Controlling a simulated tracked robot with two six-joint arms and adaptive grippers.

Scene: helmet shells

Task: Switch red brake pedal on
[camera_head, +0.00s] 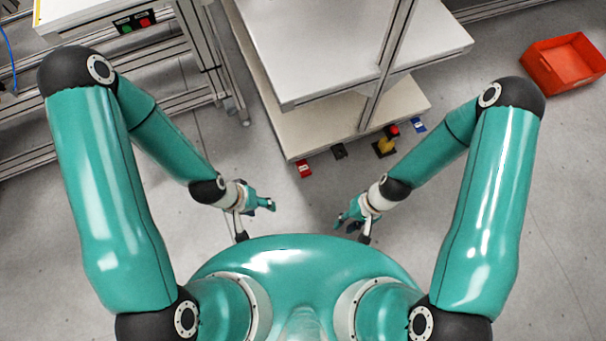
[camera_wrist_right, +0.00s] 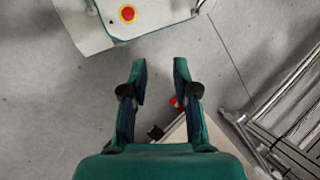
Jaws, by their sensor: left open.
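The red pedal (camera_head: 304,168) is on the floor at the front left corner of the white workstation's base. In the right wrist view, a small red thing (camera_wrist_right: 175,102), probably this pedal, shows partly behind one finger. My left gripper (camera_head: 268,204) is open and empty, left of the red pedal and nearer to my body. My right gripper (camera_head: 342,221) is to the right of the pedal and nearer to my body. The right wrist view shows the right gripper's fingers (camera_wrist_right: 160,66) apart, with nothing between them. Neither gripper touches the pedal.
A black pedal (camera_head: 338,151), a yellow-black stand with a red top (camera_head: 386,143) and a blue pedal (camera_head: 418,125) line the front of the workstation (camera_head: 330,120). A red crate (camera_head: 563,63) lies at the far right. Floor before the pedals is clear.

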